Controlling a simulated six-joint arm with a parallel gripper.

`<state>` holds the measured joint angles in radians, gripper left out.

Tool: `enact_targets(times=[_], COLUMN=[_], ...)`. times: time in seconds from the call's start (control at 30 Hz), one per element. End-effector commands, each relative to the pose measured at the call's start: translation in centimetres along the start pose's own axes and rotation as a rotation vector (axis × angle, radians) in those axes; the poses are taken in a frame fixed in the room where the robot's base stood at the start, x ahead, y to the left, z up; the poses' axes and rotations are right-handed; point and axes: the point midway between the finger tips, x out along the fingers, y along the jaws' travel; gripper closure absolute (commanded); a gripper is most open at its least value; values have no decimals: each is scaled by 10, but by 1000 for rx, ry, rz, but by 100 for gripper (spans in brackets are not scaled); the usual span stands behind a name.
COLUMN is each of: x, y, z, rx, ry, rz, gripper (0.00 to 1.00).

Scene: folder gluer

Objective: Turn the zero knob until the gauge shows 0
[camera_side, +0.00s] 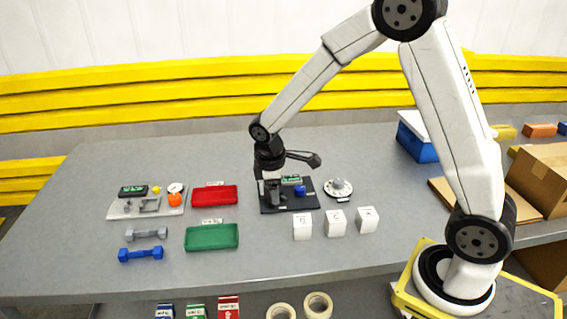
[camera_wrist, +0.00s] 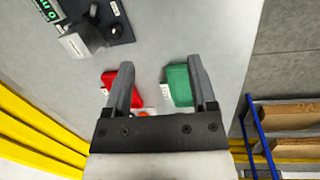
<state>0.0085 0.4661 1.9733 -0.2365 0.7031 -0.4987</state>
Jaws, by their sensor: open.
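A dark instrument board (camera_side: 305,206) stands mid-table with a green-lit display (camera_side: 291,180) and a blue knob (camera_side: 300,190). I cannot tell which part is the zero knob.
A grey plate (camera_side: 120,208) at left carries another display, a dial and an orange knob (camera_side: 175,200). Red (camera_side: 214,196) and green (camera_side: 212,237) trays lie between. White blocks (camera_side: 335,223) stand in front; a round dial device (camera_side: 338,188) is right of the board.

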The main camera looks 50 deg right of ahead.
Motion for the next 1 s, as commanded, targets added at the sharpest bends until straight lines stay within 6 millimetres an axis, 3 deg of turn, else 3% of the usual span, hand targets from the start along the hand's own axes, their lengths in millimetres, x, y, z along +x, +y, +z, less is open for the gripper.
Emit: enact_targets(times=[1.0], x=[-27], y=[-82], z=[67], rx=[537], ry=[214], rz=[-52], gripper=[27])
